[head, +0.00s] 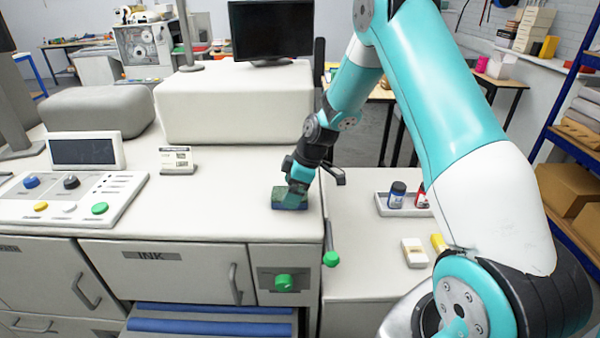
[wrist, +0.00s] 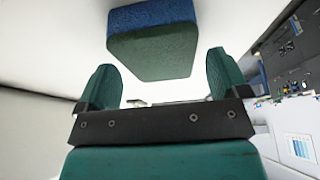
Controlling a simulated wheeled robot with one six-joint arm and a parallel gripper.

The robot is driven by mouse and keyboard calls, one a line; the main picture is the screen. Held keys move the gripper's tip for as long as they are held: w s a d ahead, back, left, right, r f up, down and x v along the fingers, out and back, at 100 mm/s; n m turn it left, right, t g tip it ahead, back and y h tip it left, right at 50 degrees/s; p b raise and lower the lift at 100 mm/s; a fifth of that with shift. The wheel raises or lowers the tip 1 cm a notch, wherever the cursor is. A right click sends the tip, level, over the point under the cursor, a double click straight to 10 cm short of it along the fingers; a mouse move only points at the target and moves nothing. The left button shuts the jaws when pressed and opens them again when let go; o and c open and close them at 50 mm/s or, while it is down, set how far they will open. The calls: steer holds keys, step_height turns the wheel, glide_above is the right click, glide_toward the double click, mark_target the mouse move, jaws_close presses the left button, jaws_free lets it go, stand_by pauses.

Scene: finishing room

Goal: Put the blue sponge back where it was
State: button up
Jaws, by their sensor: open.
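The blue sponge (head: 289,200) is a small block with a dark green layer. In the head view it is at the right end of the white machine top, directly below my gripper (head: 297,186), which partly covers it. In the wrist view the sponge (wrist: 152,42) shows its blue and green layers, ahead of and between the two teal fingers of my gripper (wrist: 162,62). The fingers are apart, with a gap visible on each side of the sponge. I cannot tell how far the fingertips reach down beside it.
A control panel (head: 75,200) and a small white card stand (head: 177,160) are to the left. A large pale block (head: 236,105) stands behind. On the lower right counter are a tray (head: 388,208) with a blue bottle (head: 397,195) and red bottle (head: 421,196), and a white block (head: 414,252).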

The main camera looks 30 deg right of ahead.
steer(key=b+v, duration=0.4)
steer(key=v, duration=0.6)
steer(key=s+a+r+m+g, duration=0.1)
steer(key=s+a+r, duration=0.3)
steer(key=s+a, duration=0.35)
steer(key=s+a+r+m, duration=0.1)
steer(key=s+a+r, duration=0.2)
steer(key=s+a, duration=0.45)
steer(key=s+a+m+g, duration=0.1)
steer(key=s+a+m, duration=0.1)
steer(key=s+a, duration=0.5)
steer(key=s, duration=0.6)
steer(key=shift+a+r+g, duration=0.3)
steer(key=shift+a+r, duration=0.05)
steer(key=shift+r, duration=0.05)
steer(key=shift+s, duration=0.1)
